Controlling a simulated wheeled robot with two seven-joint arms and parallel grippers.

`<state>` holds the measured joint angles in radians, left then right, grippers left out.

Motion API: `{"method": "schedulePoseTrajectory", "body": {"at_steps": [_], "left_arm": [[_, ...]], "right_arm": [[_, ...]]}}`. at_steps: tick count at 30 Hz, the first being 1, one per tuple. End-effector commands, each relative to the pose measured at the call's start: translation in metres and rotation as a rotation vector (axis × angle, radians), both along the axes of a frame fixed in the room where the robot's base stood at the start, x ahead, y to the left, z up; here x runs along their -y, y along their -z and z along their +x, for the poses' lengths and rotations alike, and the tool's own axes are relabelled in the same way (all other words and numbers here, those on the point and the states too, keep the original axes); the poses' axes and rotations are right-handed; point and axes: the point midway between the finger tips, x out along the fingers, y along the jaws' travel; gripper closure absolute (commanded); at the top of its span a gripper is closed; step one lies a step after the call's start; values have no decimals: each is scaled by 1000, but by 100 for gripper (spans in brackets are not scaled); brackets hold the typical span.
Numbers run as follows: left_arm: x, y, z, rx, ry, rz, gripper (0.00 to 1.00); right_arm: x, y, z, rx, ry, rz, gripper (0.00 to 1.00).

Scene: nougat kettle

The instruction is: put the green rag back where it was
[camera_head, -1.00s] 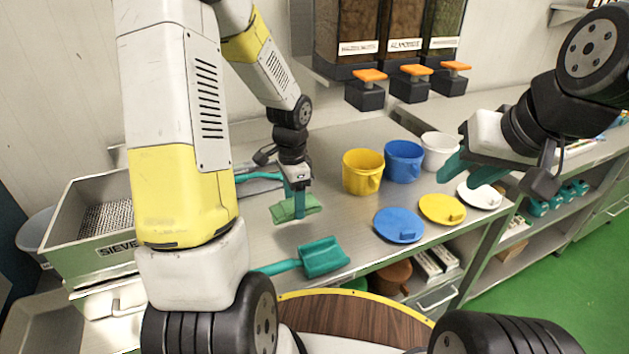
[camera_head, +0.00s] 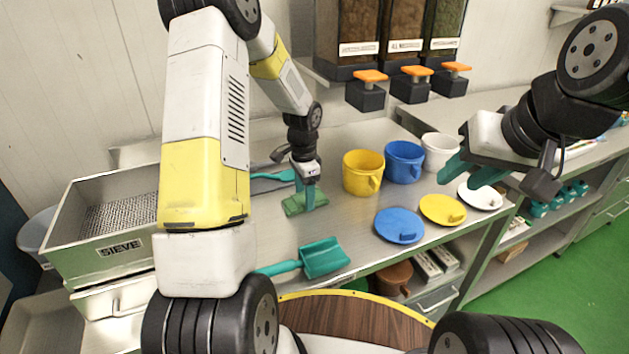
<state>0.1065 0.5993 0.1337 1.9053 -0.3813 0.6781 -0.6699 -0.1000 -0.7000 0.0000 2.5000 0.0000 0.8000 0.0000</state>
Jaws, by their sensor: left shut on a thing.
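The green rag (camera_head: 296,204) is on or just above the steel table, left of the yellow mug (camera_head: 362,173); I cannot tell if it touches the table. My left gripper (camera_head: 308,203) points down and is shut on the rag at its right part. My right gripper (camera_head: 463,176) hangs in the air at the right, above the lids, with its teal fingers apart and nothing seen between them.
A teal scoop (camera_head: 322,258) lies at the table's front edge, and another teal tool (camera_head: 272,176) lies behind the rag. A blue mug (camera_head: 404,161), a white mug (camera_head: 440,150), and blue (camera_head: 398,225), yellow (camera_head: 443,209) and white lids (camera_head: 481,195) stand right. A sieve box (camera_head: 105,262) is left.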

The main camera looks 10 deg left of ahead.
Motion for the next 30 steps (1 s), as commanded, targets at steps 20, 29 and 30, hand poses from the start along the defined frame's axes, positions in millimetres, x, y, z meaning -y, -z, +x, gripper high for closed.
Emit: {"method": "schedulePoseTrajectory", "body": {"at_steps": [20,29,30], "left_arm": [[0,-4,1,2,-1,0,19],[0,-61,1,6,-1,0,19],[0,-70,1,6,-2,-1,19]], "right_arm": [[0,0,0,0,0,0,64],[0,0,0,0,0,0,64],[0,0,0,0,0,0,64]]}}
